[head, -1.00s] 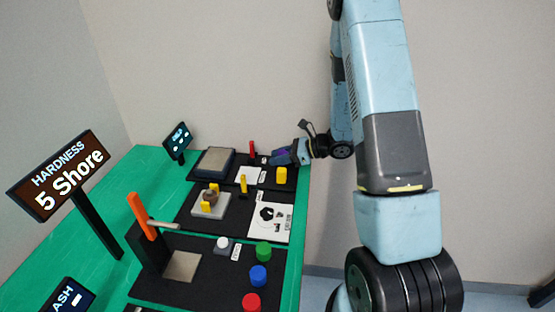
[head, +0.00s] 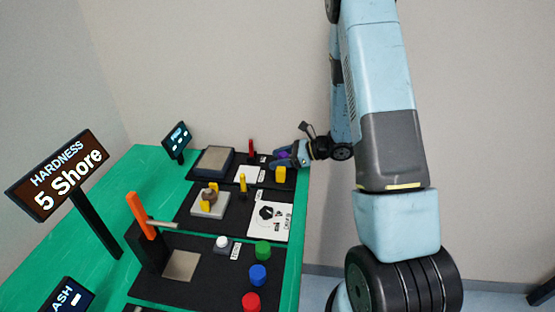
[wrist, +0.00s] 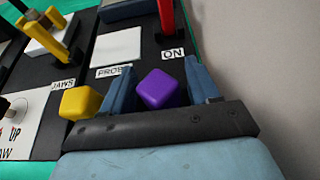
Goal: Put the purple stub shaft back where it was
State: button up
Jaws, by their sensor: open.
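The purple stub shaft (wrist: 162,88) shows in the wrist view as a purple block standing between the two blue fingers of my gripper (wrist: 159,66). The fingers are open, with a gap visible on each side of it. Its lower part and what it rests on are hidden by my gripper. In the head view my gripper (head: 286,157) is at the far right end of the black panel, and a little of the purple shaft (head: 283,155) shows between the fingers.
A yellow block (wrist: 80,102) stands just left of my gripper, by the "JAWS" label. A red upright lever (wrist: 166,18) stands beyond, by the "ON" label. A white plate (wrist: 117,46) lies by the "PROBE" label. The table's right edge is close.

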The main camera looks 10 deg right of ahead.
jog(key=v, duration=1.2)
jog(key=s+a+r+n+g+h, duration=0.2)
jog(key=s+a+r+n, duration=0.1)
jog(key=s+r+n, duration=0.35)
jog(key=s+a+r+n+g+h, duration=0.25)
jog(key=s+r+n, duration=0.25)
jog(key=r, duration=0.3)
jog(key=s+d+r+n+t+h, duration=0.3)
jog(key=s+r+n+t+h, duration=0.2)
jog(key=s+r+n+h, duration=0.3)
jog(key=s+r+n, duration=0.2)
jog(key=s+r, duration=0.2)
jog(key=s, duration=0.1)
jog(key=shift+s+r, duration=0.25)
jog(key=shift+s, duration=0.05)
jog(key=shift+n+t, duration=0.25)
